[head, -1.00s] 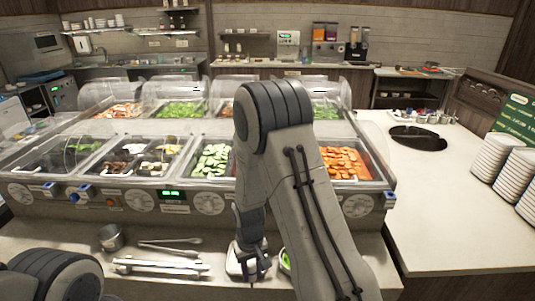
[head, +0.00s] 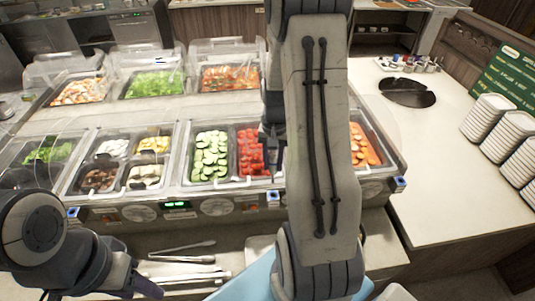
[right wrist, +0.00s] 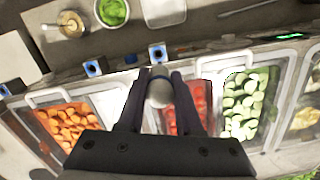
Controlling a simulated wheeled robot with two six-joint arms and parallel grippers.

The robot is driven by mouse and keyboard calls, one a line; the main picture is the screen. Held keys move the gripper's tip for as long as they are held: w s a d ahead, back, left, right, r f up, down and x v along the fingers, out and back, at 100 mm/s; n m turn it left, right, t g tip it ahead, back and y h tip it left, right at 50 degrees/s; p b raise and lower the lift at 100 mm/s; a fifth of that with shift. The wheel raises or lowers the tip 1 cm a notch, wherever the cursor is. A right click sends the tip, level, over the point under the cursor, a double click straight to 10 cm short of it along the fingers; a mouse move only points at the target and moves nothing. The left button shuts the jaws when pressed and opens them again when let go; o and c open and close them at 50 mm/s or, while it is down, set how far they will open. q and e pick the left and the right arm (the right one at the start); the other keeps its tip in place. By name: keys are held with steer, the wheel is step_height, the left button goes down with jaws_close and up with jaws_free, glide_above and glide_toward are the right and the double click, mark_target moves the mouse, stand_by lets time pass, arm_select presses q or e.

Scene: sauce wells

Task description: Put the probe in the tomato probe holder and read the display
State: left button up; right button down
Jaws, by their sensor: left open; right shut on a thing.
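My right gripper (right wrist: 160,95) is shut on a pale rounded probe (right wrist: 159,92) with a blue band, seen in the right wrist view over the front of the food counter. The tomato pan (right wrist: 200,100) lies behind and beside it. A blue-and-white holder (right wrist: 157,52) on the front rail appears just beyond the probe; I cannot tell whether they touch. In the head view, the tomatoes (head: 250,150) and a blue holder (head: 273,198) show left of my right arm, which mostly hides that gripper. A green-lit display (head: 176,205) is on the front panel. My left gripper (head: 125,286) is open at lower left.
Cucumber (head: 211,155) and carrot (head: 364,145) pans flank the tomatoes. Another blue holder (right wrist: 94,68) is close by on the rail. Tongs (head: 181,252) lie on the front ledge. Plate stacks (head: 488,118) stand on the right counter, whose front part is clear.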

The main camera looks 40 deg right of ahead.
mark_target(274, 175)
step_height(274, 175, down, 2)
steer(key=shift+d+f+b, duration=0.15)
steer(key=shift+f+b, duration=0.05)
steer(key=shift+b, duration=0.65)
step_height(274, 175, down, 3)
steer(key=b, duration=0.2)
steer(key=shift+s+f+b, duration=0.1)
steer(key=shift+b, duration=0.25)
steer(key=shift+f, duration=0.4)
steer(key=shift+f+b, duration=1.9)
steer(key=shift+f, duration=0.6)
stand_by(3.4)
